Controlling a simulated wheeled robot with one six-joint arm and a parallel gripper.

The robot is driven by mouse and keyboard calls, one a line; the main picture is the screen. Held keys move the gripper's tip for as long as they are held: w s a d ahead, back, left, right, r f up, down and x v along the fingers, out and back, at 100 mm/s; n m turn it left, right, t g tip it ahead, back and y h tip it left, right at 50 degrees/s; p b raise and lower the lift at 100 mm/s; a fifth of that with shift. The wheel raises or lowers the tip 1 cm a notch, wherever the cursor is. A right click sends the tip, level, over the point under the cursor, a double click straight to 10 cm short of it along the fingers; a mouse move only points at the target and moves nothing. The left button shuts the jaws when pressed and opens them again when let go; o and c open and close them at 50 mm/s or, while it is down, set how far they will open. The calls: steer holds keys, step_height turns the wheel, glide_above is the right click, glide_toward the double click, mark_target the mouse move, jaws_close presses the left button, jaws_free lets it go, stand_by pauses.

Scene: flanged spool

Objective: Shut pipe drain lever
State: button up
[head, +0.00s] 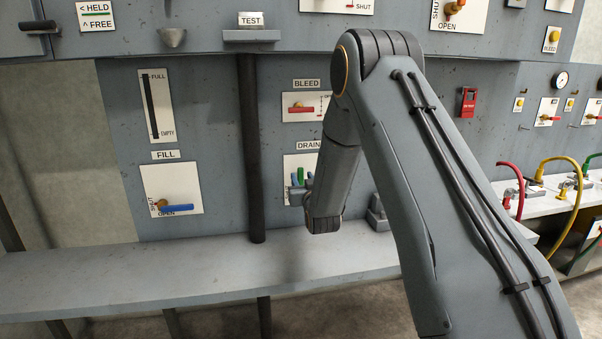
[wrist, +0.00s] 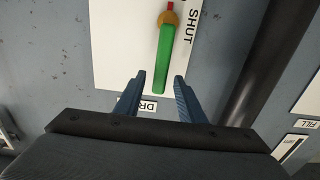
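The drain lever is a green bar on an orange hub (wrist: 168,18), set on a white plate (wrist: 125,45). In the wrist view the green lever (wrist: 162,60) runs from the hub towards the DRAIN label (wrist: 148,105); in the head view the lever (head: 300,174) points up. The word SHUT (wrist: 193,26) stands beside the hub. My gripper (wrist: 158,82) is open, its blue fingers on either side of the lever's free end, with gaps on both sides. Contact does not show. In the head view my gripper (head: 301,184) is at the plate, and my arm hides its right part.
A dark vertical pipe (head: 252,150) stands left of the drain plate. The BLEED plate with a red lever (head: 301,107) is above, and the FILL plate with a blue lever (head: 176,208) is to the left. A grey ledge (head: 180,270) runs below, its left part clear.

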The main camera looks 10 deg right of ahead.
mark_target(301, 176)
steer(key=shift+w+p, duration=0.4)
steer(key=shift+w, duration=1.15)
jaws_close()
